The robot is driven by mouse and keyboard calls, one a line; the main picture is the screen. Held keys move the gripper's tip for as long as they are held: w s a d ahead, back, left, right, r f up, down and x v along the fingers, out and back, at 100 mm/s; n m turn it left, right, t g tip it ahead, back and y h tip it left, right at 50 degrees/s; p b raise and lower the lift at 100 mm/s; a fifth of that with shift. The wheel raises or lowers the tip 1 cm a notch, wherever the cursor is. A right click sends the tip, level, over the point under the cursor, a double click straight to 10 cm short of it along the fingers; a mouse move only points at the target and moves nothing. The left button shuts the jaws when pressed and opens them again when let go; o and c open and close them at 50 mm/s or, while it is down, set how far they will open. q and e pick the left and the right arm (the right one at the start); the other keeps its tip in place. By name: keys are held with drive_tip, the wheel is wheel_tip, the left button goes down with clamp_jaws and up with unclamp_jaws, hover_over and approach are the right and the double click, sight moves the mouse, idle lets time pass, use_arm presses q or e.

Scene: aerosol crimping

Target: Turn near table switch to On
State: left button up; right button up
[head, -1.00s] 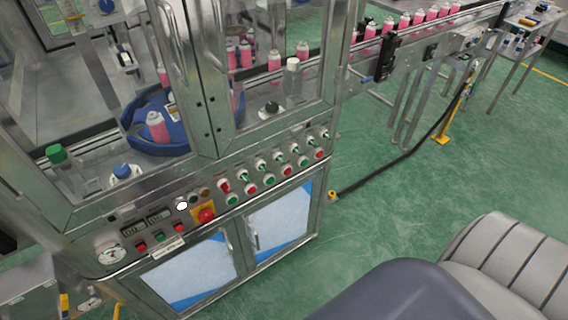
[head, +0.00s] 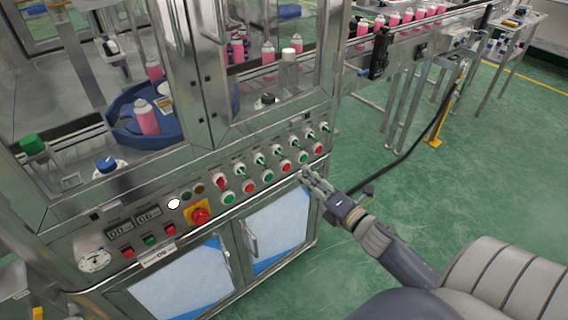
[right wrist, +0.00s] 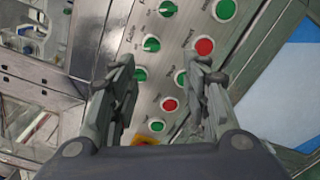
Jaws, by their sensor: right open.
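A slanted metal control panel carries a row of rotary switches, most with green handles (head: 294,143) and one with a red handle (head: 220,184). I cannot tell for sure which one is the near table switch, as the labels are too small. A lower row holds green and red push buttons (head: 249,187). My right gripper (head: 306,174) is open and empty, just in front of the panel's right part, below the buttons in the head view. In the right wrist view, its open fingers (right wrist: 160,72) flank green switches (right wrist: 151,44) and a red button (right wrist: 170,104). My left gripper is out of view.
A yellow-backed red emergency stop (head: 200,216) and a dial gauge (head: 94,261) are farther left on the panel. Glass doors above enclose pink cans on a blue turntable (head: 122,133). A conveyor (head: 400,52) runs off to the right.

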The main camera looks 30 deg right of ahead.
sight(283, 155)
drive_tip(key=shift+n, duration=0.3)
drive_tip(key=w, duration=0.3)
drive_tip(key=w+p, duration=0.1)
drive_tip(key=w, duration=0.3)
drive_tip(key=w+a+r, duration=0.1)
drive_tip(key=w, duration=0.3)
drive_tip(key=shift+s, duration=0.1)
clamp_jaws()
